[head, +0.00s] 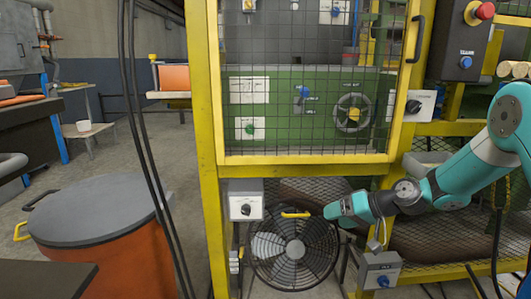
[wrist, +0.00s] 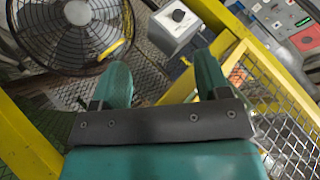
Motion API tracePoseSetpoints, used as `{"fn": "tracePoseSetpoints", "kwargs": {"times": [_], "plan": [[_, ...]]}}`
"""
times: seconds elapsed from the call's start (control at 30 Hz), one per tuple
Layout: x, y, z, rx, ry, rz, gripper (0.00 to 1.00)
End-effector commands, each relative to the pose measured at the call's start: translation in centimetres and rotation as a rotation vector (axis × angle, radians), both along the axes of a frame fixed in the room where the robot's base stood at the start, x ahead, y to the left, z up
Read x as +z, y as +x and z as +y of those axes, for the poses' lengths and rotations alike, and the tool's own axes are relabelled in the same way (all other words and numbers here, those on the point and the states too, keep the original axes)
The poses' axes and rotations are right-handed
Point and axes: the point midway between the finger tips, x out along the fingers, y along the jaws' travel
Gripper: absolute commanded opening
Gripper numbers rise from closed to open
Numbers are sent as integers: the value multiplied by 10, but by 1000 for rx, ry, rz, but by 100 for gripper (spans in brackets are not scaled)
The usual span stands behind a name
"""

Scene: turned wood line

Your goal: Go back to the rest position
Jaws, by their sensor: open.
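My gripper (head: 338,209) reaches in from the right on my teal arm, in front of the lower part of a yellow-framed machine. In the wrist view my gripper (wrist: 160,80) shows two teal fingers spread apart with nothing between them. A black fan (head: 292,250) with a yellow handle stands low, just left of and below the gripper. The fan (wrist: 70,30) also shows at the upper left of the wrist view. I cannot tell how far the fingertips are from it.
A yellow-framed mesh door (head: 305,140) stands above the fan. A grey switch box (head: 246,206) is left of the fan, another box (head: 378,271) lower right. An orange bin (head: 110,255) with a grey lid stands at left. Dark cables hang in front. Floor shows behind the bin.

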Motion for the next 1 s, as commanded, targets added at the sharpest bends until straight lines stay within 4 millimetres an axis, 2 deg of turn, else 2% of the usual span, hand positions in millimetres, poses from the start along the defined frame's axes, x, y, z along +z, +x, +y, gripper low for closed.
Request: {"fn": "tracePoseSetpoints", "kwargs": {"times": [0.03, 0.1, 0.17, 0.3, 0.4, 0.6, 0.83, 0.9, 1.0], "plan": [[26, -21, 18, 51, -44, 9, 69], [51, -53, 36, 112, -106, 34, 69], [71, -83, 49, 160, -161, 54, 69], [107, -161, 68, 259, -286, 99, 69], [122, -216, 71, 311, -366, 128, 69], [133, -301, 62, 379, -486, 172, 69], [132, -374, 42, 426, -590, 207, 69], [160, -368, 43, 421, -584, 210, 69], [182, -368, 43, 422, -583, 210, 69]]}}
